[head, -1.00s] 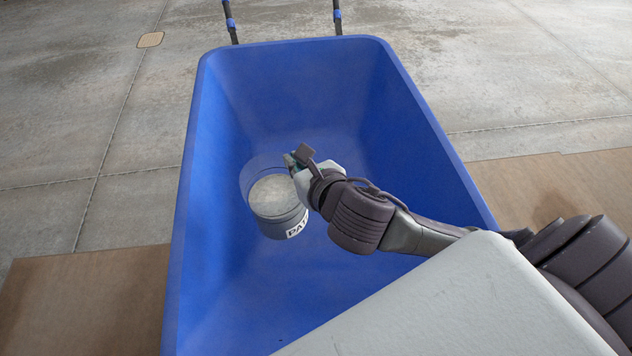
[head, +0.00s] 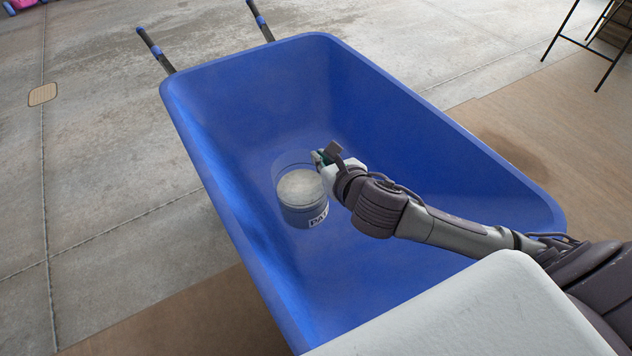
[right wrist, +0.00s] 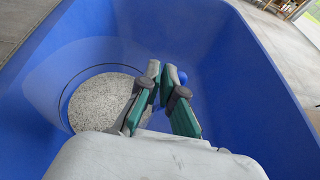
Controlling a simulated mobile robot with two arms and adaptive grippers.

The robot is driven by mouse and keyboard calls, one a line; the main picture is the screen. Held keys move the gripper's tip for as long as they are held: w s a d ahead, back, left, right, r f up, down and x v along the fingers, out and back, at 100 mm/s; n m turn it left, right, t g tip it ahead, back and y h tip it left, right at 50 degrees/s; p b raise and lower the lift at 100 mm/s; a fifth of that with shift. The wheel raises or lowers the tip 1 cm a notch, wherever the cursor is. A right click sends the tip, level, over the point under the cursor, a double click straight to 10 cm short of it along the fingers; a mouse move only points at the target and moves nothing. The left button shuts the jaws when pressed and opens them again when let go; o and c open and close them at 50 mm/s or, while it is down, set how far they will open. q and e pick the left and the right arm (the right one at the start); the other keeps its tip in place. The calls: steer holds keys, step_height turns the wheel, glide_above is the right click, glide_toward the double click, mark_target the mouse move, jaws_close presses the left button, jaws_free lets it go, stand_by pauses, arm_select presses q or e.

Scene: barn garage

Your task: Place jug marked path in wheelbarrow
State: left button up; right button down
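The clear jug (head: 303,213) holds pale grainy material. Its white label shows "PAT", with the rest turned out of sight. It is upright inside the blue wheelbarrow's tub (head: 400,118); I cannot tell whether its base touches the tub floor. My right gripper (head: 318,158) is at the jug's upper right rim. In the right wrist view, its green-padded fingers (right wrist: 163,72) are nearly together at the edge of the jug (right wrist: 100,98), apparently pinching its handle or rim, though the contact is partly hidden. My left gripper is not in view.
The wheelbarrow's handles (head: 155,50) point to the upper left. A black-legged stand (head: 575,35) is at the upper right. Brown boarding (head: 525,110) lies beside the tub, with open concrete floor to the left.

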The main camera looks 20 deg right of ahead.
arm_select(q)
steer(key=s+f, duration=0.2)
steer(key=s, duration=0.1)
arm_select(e)
steer(key=w+d+f+y, duration=0.1)
steer(key=w+d+f, duration=0.25)
steer(key=d, duration=0.55)
steer(key=w+d+f, duration=0.2)
steer(key=d+f, duration=0.3)
steer(key=d, duration=0.4)
steer(key=w+a+f+b, duration=0.2)
steer(key=w+a+f, duration=0.3)
steer(key=a+f, duration=0.5)
steer(key=shift+f+n, duration=0.3)
steer(key=shift+f, duration=0.05)
steer(key=c, duration=1.8)
jaws_free()
steer(key=shift+s+f+b, duration=0.1)
steer(key=shift+f+b, duration=0.15)
steer(key=shift+b, duration=0.05)
steer(key=o, duration=0.5)
steer(key=shift+a, duration=0.1)
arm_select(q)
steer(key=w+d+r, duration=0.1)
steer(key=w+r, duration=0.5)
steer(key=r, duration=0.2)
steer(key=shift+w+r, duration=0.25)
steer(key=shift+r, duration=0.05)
arm_select(e)
steer(key=shift+r, duration=0.1)
